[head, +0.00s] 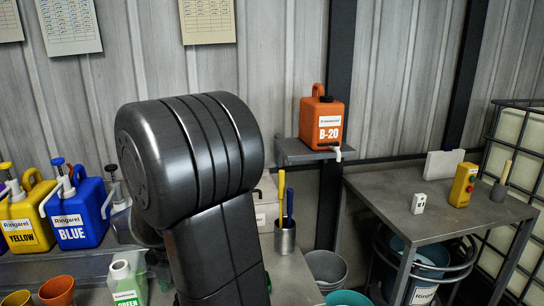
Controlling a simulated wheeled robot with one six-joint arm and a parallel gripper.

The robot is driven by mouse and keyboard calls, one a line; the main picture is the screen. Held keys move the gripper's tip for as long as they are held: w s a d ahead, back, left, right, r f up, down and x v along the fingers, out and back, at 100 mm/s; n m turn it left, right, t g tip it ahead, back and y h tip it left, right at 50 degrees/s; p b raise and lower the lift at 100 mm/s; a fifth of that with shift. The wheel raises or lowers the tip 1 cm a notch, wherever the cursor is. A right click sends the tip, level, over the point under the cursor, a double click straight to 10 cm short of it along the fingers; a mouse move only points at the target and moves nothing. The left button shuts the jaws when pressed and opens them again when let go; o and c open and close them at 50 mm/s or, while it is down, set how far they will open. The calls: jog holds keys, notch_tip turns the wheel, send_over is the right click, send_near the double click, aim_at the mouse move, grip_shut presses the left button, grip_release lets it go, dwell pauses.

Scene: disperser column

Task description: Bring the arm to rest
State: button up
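Part of my own arm, a large dark joint and link (205,200), rises in the middle of the head view. My gripper does not show, so I cannot see whether it is open or shut or holds anything. The arm hides part of the bench and the wall behind it.
Yellow (27,215) and blue (75,212) pump jugs stand on the left bench, with a green-labelled bottle (127,282) in front. A metal cup (285,237) holds tools right of my arm. An orange B-20 canister (321,120) sits on a wall shelf (300,152). A side table (385,200) stands right.

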notch_tip(320, 180, down, 4)
jog(key=shift+r, duration=2.05)
